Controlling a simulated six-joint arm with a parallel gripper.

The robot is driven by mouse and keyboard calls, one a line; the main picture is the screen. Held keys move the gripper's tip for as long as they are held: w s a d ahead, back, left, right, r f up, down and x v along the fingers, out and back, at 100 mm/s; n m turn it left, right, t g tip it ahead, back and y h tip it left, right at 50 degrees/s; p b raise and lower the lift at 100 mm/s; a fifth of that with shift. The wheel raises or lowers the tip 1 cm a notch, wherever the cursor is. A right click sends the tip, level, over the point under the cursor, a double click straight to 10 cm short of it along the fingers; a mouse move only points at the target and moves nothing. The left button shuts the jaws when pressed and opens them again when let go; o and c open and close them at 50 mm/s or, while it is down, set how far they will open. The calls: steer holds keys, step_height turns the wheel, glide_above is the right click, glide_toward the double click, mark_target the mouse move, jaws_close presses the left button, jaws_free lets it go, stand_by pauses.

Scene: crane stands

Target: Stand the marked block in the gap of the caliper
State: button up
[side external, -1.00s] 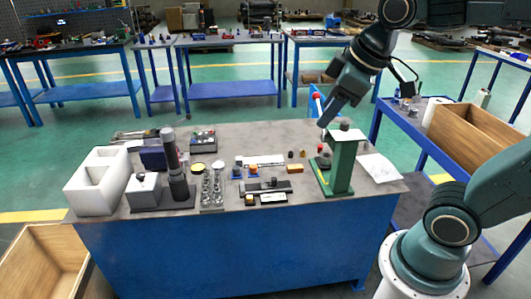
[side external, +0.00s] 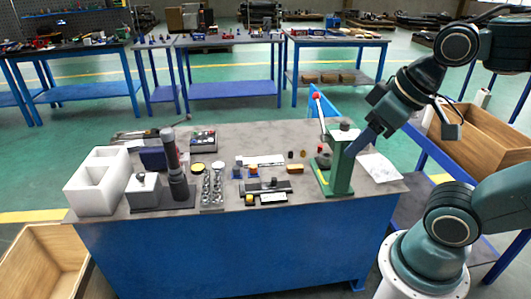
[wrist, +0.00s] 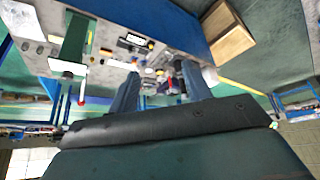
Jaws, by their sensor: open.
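The caliper (side external: 267,187) appears to be the dark, flat tool with a pale display near the front edge of the bench, in the side view. In the wrist view a dark item with a pale display (wrist: 135,38) lies beyond my fingers. Small blocks stand around the caliper: blue ones with orange tops (side external: 238,172), an orange one (side external: 295,168) and a yellow one (side external: 250,201). I cannot tell which is the marked block. My gripper (side external: 354,152) is open, high at the right end of the bench beside the green press. Its two fingers (wrist: 162,70) are apart and empty in the wrist view.
The green press (side external: 342,166) with its red-knobbed lever (side external: 316,96) stands close to my gripper. A white divided box (side external: 95,186), a dark upright cylinder (side external: 175,170) and a metal rack (side external: 212,188) occupy the left. A white sheet (side external: 380,168) lies at the right.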

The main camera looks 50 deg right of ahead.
steer(key=w+d+f+m+h, duration=0.1)
steer(key=w+d+f+m, duration=0.15)
steer(key=w, duration=1.15)
steer(key=w+d+f+m+h, duration=0.1)
steer(key=w+d+m+h, duration=0.2)
steer(key=w, duration=1)
steer(key=w+d+f+m+h, duration=0.1)
steer(key=w+d+f, duration=0.3)
steer(key=w+f, duration=0.4)
steer(key=w+d+f+m+h, duration=0.1)
steer(key=w+d+f, duration=0.3)
steer(key=w+f, duration=0.5)
steer(key=shift+d+f+m+t, duration=0.15)
steer(key=shift+f+m+t, duration=0.45)
steer(key=shift+f, duration=3.25)
steer(key=shift+f, duration=0.1)
glide_above(239, 161)
steer(key=s+a, duration=0.2)
steer(key=s, duration=0.1)
steer(key=shift+w+a+f, duration=0.1)
steer(key=shift+w+f, duration=0.05)
steer(key=shift+f, duration=1.3)
steer(key=shift+w+a+f, duration=0.1)
steer(key=shift+f, duration=1.35)
